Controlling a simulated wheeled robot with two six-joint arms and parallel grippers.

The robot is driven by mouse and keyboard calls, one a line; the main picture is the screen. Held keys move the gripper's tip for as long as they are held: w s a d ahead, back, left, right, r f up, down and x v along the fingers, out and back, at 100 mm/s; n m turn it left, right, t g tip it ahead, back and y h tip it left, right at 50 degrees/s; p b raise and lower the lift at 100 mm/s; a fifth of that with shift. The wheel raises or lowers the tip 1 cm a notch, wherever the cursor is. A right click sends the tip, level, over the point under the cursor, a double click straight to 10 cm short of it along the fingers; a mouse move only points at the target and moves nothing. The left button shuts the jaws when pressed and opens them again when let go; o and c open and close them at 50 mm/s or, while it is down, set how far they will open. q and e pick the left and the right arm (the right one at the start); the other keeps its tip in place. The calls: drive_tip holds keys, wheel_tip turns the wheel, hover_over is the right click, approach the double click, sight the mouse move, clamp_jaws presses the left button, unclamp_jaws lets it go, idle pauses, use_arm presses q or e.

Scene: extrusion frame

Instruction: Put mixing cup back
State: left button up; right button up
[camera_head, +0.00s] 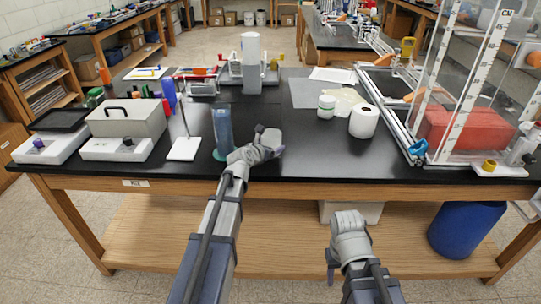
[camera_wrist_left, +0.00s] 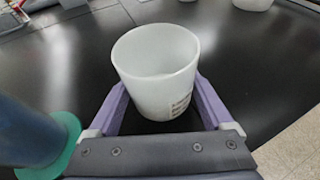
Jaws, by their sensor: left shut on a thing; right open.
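The mixing cup (camera_wrist_left: 155,70) is a white, slightly see-through cup with printed marks low on its side. In the left wrist view it stands upright between the two purple fingers of my left gripper (camera_wrist_left: 155,112), which is shut on it. In the head view my left gripper (camera_head: 266,146) is over the front part of the black bench top, and the cup (camera_head: 271,138) is small and partly hidden by it. I cannot tell if the cup touches the bench. My right gripper (camera_head: 331,264) is open, low in front of the bench, apart from everything.
A blue cylinder (camera_head: 222,127) on a teal base stands just left of my left gripper. A white stand (camera_head: 184,148) with a rod is further left. A paper roll (camera_head: 364,121) and white jar (camera_head: 326,106) stand to the right. Bench top between them is clear.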

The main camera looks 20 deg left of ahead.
use_arm(q)
wheel_tip(320, 180, down, 2)
drive_tip(key=shift+f+b, duration=0.1)
drive_tip(key=shift+b, duration=0.55)
use_arm(e)
wheel_tip(320, 180, down, 2)
use_arm(q)
drive_tip(key=o, duration=1.2)
drive_tip(key=shift+o, duration=0.2)
use_arm(e)
drive_tip(key=shift+f, duration=0.15)
use_arm(q)
drive_tip(key=p+v, duration=0.5)
drive_tip(key=v, duration=0.7)
use_arm(e)
wheel_tip(320, 180, up, 5)
drive_tip(key=shift+f, duration=0.1)
